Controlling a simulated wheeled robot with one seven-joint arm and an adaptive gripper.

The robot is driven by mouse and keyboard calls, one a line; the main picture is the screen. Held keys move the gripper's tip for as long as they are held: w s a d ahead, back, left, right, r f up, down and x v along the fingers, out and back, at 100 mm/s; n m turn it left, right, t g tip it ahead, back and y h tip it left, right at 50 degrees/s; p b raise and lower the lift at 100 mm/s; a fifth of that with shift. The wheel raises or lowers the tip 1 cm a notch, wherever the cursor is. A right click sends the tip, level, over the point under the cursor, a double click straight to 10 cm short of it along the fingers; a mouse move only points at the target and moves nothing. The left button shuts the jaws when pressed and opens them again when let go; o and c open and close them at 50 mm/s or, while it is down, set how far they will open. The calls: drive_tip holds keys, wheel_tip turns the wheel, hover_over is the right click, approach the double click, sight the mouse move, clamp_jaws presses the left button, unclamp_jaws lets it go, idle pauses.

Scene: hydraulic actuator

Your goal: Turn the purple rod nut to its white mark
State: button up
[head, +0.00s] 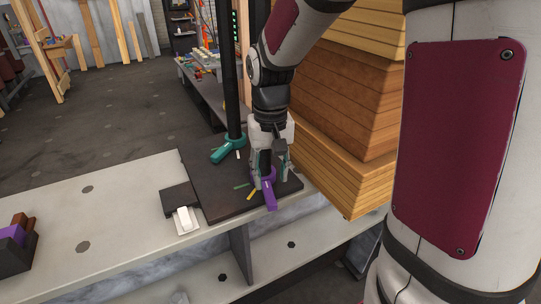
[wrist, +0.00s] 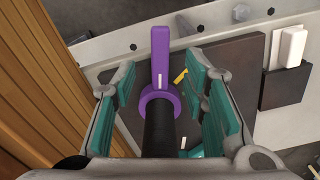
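The purple rod nut (head: 270,194) is a ring with a straight handle, low on an upright black rod. In the head view its handle points toward the front edge of the dark plate. In the wrist view the nut (wrist: 160,50) shows its ring around the rod, its handle pointing up, and a short white line on the handle. My gripper (head: 269,176) is above the plate, with its teal-padded fingers either side of the rod. In the wrist view the fingers (wrist: 160,72) are spread, with gaps to the nut. A white mark (head: 238,155) lies beside the teal nut.
A teal nut (head: 228,150) circles another black rod (head: 233,80) behind and left. Yellow (head: 251,194) and green (head: 241,186) marks lie left of the purple nut. A white block (head: 184,219) sits at left. Stacked wooden boxes (head: 345,165) stand close on the right.

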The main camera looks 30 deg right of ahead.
wheel_tip(320, 180, up, 5)
drive_tip(key=shift+r, duration=0.2)
idle(0.5)
